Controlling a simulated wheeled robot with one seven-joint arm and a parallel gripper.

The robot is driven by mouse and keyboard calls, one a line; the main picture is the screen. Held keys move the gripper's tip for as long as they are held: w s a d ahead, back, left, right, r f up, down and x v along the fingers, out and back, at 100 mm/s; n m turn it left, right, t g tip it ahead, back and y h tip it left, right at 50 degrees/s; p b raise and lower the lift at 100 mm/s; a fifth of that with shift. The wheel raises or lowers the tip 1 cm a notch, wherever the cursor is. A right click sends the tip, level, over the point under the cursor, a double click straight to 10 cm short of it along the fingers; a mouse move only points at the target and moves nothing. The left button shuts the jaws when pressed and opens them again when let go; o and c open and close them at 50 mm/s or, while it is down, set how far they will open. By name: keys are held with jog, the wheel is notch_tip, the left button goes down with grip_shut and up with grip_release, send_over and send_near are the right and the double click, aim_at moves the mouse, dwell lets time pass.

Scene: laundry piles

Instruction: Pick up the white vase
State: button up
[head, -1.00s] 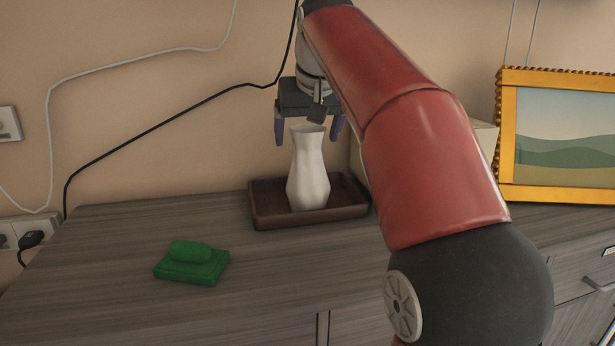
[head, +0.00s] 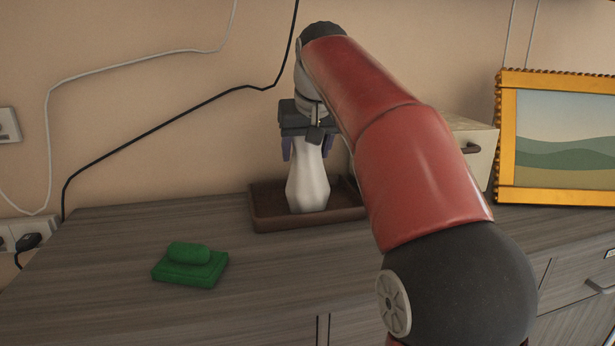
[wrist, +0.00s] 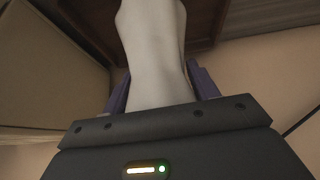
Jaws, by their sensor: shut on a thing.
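The white vase (head: 308,185) stands upright in the brown tray (head: 264,221) on the dresser. In the wrist view the vase (wrist: 155,45) runs up from between the fingers, with the dark tray (wrist: 205,18) beyond it. My gripper (head: 308,150) points down over the vase, with its purple fingers on either side of the neck. My gripper (wrist: 160,88) is shut on the neck in the wrist view. The mouth of the vase is hidden by the gripper body.
A green block-like object (head: 190,265) lies on the dresser top (head: 100,250) to the left. A pale box with a dark handle (head: 478,150) and a gold-framed picture (head: 507,140) stand to the right. A black cable (head: 150,130) hangs along the wall.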

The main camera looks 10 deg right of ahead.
jog(key=shift+c, duration=1.2)
jog(key=shift+r, duration=0.15)
